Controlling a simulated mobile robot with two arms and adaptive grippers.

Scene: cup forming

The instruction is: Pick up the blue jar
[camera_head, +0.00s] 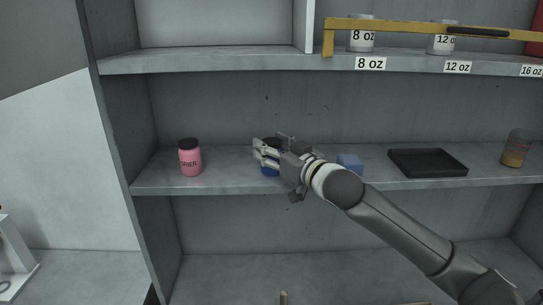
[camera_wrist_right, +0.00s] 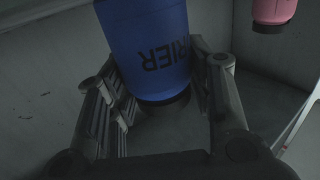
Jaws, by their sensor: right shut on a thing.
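The blue jar (camera_wrist_right: 150,45) has a dark lid and black lettering, and appears upside down in the right wrist view between the two fingers. In the head view the blue jar (camera_head: 268,170) stands upright at the middle shelf, mostly hidden behind my right gripper (camera_head: 270,154). The right gripper (camera_wrist_right: 160,105) is shut on the jar, with a finger on each side of it. I cannot tell whether the jar still touches the shelf. My left gripper is not in view.
A pink jar (camera_head: 190,160) stands to the left on the middle shelf (camera_head: 225,178). A blue block (camera_head: 350,162), a black tray (camera_head: 428,162) and an orange-filled jar (camera_head: 516,150) are to the right. Cups (camera_head: 362,36) stand on the shelf above, behind a yellow bar (camera_head: 400,26).

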